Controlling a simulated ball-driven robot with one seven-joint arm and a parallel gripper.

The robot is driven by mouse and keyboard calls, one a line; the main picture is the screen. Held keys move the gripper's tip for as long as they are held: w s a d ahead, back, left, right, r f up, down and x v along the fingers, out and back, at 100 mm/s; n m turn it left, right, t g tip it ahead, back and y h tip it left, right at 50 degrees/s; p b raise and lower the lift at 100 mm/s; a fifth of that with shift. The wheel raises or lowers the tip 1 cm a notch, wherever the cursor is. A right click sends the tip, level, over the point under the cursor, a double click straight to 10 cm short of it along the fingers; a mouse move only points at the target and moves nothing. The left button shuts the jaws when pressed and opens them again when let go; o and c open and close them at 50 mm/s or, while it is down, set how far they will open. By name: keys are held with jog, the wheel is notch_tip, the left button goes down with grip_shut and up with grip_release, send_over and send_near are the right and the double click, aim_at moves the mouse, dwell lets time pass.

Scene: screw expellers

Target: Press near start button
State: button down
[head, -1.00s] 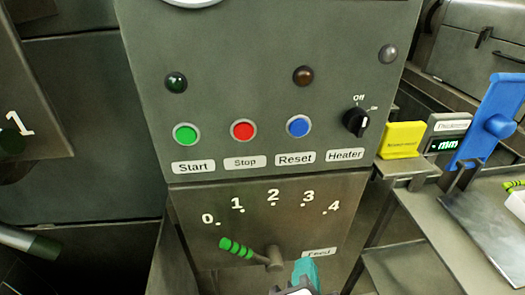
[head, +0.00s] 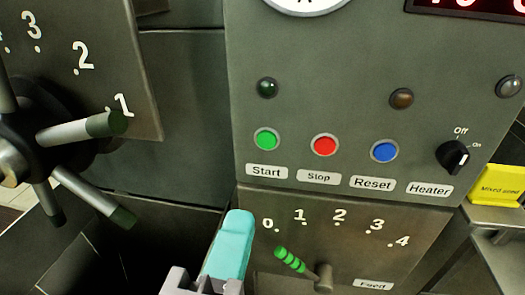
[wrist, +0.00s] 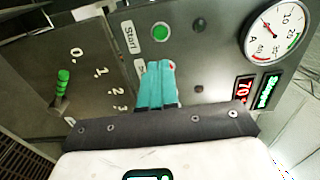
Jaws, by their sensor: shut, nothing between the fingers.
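The green start button (head: 266,139) is round with a pale ring, set in the grey control panel (head: 350,60) above its "Start" label. It also shows in the wrist view (wrist: 160,32), just above my fingertips. My gripper (head: 238,215) has teal fingers and is in the lower middle of the head view, below and left of the button. In the wrist view my shut, empty gripper (wrist: 157,66) points at the panel and covers part of the stop button's area. The fingers look apart from the start button; the exact gap is unclear.
The red stop button (head: 324,145), blue reset button (head: 384,151) and black heater knob (head: 453,156) sit right of start. Below is the feed lever (head: 290,259) with green grip. A spoked handwheel (head: 80,128) juts out at left. A yellow block (head: 497,187) is at right.

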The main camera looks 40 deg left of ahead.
aim_at(270, 140)
jog(key=p+x, duration=0.4)
jog(key=x, duration=0.8)
jog(key=shift+w+r, duration=0.15)
jog(key=shift+w, duration=0.15)
jog(key=shift+w+a+p, duration=0.3)
jog(key=shift+w+a, duration=0.05)
jog(key=shift+w, duration=0.2)
jog(key=shift+w+f, duration=0.1)
jog(key=shift+f, duration=0.15)
jog(key=shift+w+a+b, duration=0.25)
jog(key=shift+w+b, duration=0.15)
jog(key=shift+b, duration=0.65)
jog(key=shift+w+r, duration=0.2)
jog(key=shift+r, duration=0.15)
jog(key=shift+d, duration=0.1)
